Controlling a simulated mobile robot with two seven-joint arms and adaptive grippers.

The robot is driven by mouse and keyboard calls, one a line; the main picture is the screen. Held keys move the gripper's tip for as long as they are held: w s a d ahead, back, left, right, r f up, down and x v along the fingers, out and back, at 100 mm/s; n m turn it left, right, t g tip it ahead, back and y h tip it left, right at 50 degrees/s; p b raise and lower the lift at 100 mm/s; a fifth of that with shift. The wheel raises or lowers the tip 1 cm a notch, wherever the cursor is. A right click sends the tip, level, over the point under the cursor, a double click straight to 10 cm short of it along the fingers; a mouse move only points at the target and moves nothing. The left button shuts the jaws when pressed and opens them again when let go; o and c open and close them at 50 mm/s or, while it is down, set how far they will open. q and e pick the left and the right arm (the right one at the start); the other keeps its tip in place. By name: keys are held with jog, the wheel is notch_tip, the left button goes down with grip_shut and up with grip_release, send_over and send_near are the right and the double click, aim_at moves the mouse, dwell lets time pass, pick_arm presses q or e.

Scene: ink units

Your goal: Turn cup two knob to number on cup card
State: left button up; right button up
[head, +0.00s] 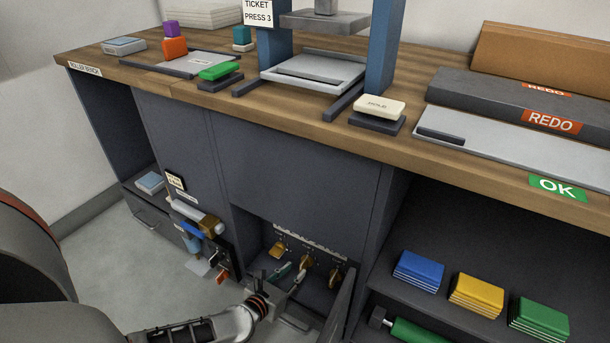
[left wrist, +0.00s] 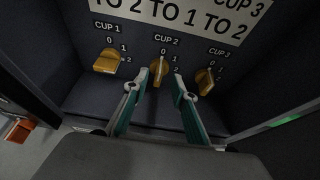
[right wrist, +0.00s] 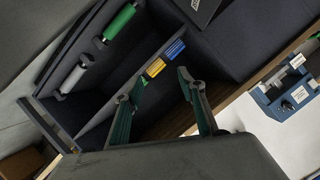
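The cup two knob (left wrist: 158,72) is yellow and stands roughly upright under its "CUP 2" label. Numbers 0, 1 and 2 are beside it; 2 is partly obscured. The card (left wrist: 180,12) above is cropped and reads "TO 2 TO 1 TO 2". The cup one knob (left wrist: 107,61) lies about level; the cup three knob (left wrist: 205,80) is tilted. My left gripper (left wrist: 156,80) is open, its teal fingertips on either side of the cup two knob with gaps; contact is not visible. It also shows in the head view (head: 290,272). My right gripper (right wrist: 155,86) is open and empty.
The knobs sit inside a low cabinet bay with an open door (head: 340,308) at its right. Blue, yellow and green stacks (head: 476,292) lie on the shelf to the right. A wooden counter (head: 200,95) runs above. Floor is free at left.

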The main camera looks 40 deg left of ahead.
aim_at(301, 265)
pick_arm(q)
jog(key=x, duration=0.2)
jog(key=b+x, duration=0.1)
jog(key=shift+w+f, duration=0.2)
jog(key=shift+f, duration=0.25)
jog(key=shift+w+a+f, duration=0.1)
jog(key=shift+w+a, duration=0.1)
jog(key=shift+w, duration=0.55)
pick_arm(e)
jog(key=shift+s+a+m, duration=0.1)
jog(key=shift+a+m, duration=0.6)
jog(key=shift+m, duration=0.5)
pick_arm(q)
grip_shut()
